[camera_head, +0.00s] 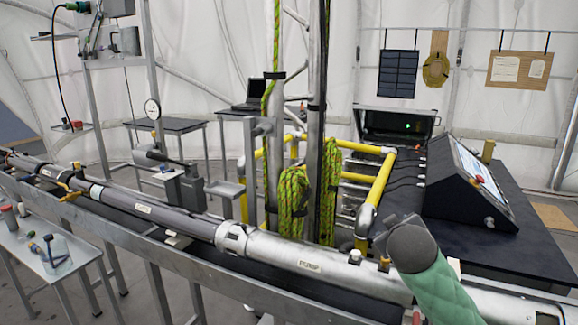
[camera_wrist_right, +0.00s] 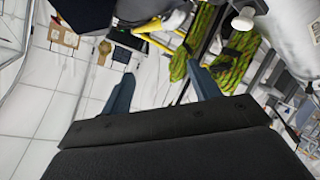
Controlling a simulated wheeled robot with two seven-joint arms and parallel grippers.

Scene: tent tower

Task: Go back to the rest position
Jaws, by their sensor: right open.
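My right arm (camera_head: 440,290), with a green sleeve and a dark round wrist, rises from the bottom right of the head view. It is in front of the long grey tube. In the right wrist view my right gripper (camera_wrist_right: 163,88) has its two blue-grey fingers spread wide apart. Nothing shows between them except the distant background. The jaws are not clearly visible in the head view. My left arm and left gripper do not show in either view.
A long tube (camera_head: 300,262) on a rail crosses the front. A slanted control console (camera_head: 465,185) stands on the black table (camera_head: 520,250) at right. Yellow railing (camera_head: 378,185) and coiled green rope (camera_head: 293,200) are behind the tube. A small side table (camera_head: 50,255) is at left.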

